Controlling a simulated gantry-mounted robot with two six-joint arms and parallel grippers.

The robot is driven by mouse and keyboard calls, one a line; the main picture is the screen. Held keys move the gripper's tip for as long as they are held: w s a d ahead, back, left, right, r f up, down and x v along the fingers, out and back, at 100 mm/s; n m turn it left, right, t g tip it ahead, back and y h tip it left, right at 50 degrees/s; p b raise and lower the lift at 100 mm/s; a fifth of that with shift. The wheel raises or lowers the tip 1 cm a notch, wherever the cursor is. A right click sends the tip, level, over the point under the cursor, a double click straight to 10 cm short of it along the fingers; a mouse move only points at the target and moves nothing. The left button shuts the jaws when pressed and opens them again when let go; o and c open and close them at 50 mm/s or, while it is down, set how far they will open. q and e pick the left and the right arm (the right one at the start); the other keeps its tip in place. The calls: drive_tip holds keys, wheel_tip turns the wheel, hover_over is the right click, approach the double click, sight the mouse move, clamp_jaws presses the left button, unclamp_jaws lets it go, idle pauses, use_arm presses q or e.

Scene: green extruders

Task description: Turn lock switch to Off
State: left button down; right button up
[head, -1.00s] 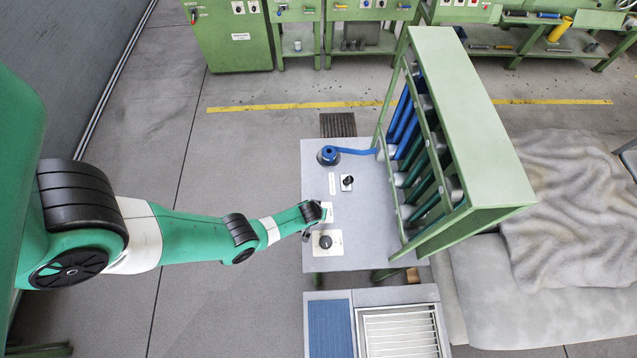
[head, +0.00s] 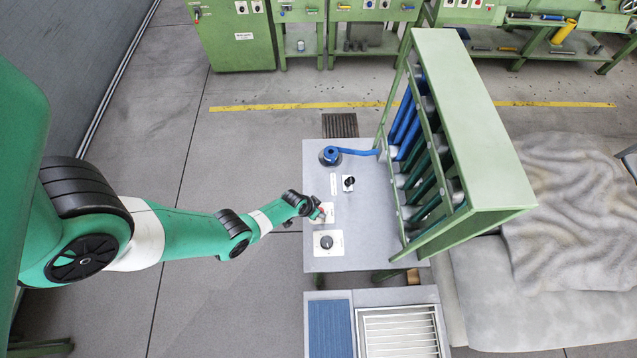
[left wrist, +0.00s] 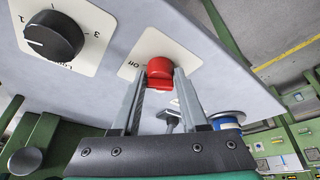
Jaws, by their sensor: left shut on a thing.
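A red knob (left wrist: 160,70) sits on a white plate (left wrist: 178,42) with "Off" lettering, seen in the left wrist view. I take this red knob to be the lock switch. My left gripper (left wrist: 160,82) is shut on it, with one finger on each side. In the head view my left gripper (head: 319,215) is at the left part of the grey panel, by a small white plate (head: 329,209). The knob's exact pointing is hard to read. My right gripper is in neither view.
A black rotary dial (left wrist: 54,35) with numbers is beside the red knob; it also shows in the head view (head: 326,242). A black switch (head: 348,183) and a blue round part (head: 330,155) are farther back. A green rack (head: 470,130) stands at the panel's right.

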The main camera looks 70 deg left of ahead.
use_arm(q)
drive_tip(key=shift+s+f, duration=0.1)
drive_tip(key=shift+c, duration=2.3)
unclamp_jaws()
drive_tip(key=p+v, duration=0.7)
drive_tip(key=v, duration=0.4)
drive_tip(key=shift+r, duration=0.35)
